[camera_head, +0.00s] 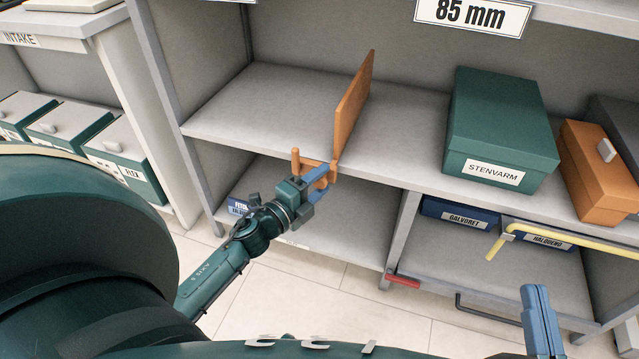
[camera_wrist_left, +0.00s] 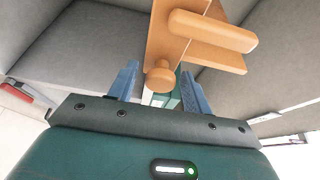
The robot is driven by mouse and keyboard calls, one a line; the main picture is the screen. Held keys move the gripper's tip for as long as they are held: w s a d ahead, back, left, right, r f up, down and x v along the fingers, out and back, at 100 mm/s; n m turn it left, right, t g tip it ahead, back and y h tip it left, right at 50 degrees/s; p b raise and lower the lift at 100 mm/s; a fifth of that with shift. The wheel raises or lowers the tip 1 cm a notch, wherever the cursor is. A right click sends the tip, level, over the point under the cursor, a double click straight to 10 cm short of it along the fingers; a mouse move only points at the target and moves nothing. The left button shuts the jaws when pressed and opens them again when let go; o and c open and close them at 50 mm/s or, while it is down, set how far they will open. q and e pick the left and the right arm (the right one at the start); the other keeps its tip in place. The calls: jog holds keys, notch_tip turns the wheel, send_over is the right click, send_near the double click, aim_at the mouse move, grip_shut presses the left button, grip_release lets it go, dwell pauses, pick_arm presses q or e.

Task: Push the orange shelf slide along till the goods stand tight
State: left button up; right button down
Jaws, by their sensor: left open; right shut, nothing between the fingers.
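The orange shelf slide (camera_head: 353,105) is an upright panel on the middle shelf (camera_head: 265,105), with a handle (camera_head: 316,165) at the shelf's front edge. The handle also shows in the left wrist view (camera_wrist_left: 212,30). My left gripper (camera_head: 322,180) is open at the handle; in the wrist view a round orange knob (camera_wrist_left: 160,76) appears between its fingers (camera_wrist_left: 160,88), and contact is unclear. The green STENVARM box (camera_head: 502,125) stands right of the slide with a wide gap. An orange box (camera_head: 598,170) stands further right. My right gripper (camera_head: 537,305) is shut and empty at the lower right.
A yellow bar (camera_head: 560,236) runs along the front at the right, below the shelf edge. Blue boxes (camera_head: 460,213) sit on the lower shelf. A red piece (camera_head: 403,281) is on the lower front edge. The shelf left of the slide is bare.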

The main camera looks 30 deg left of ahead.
pick_arm(q)
jog(key=shift+w, duration=0.2)
grip_shut()
dwell(0.5)
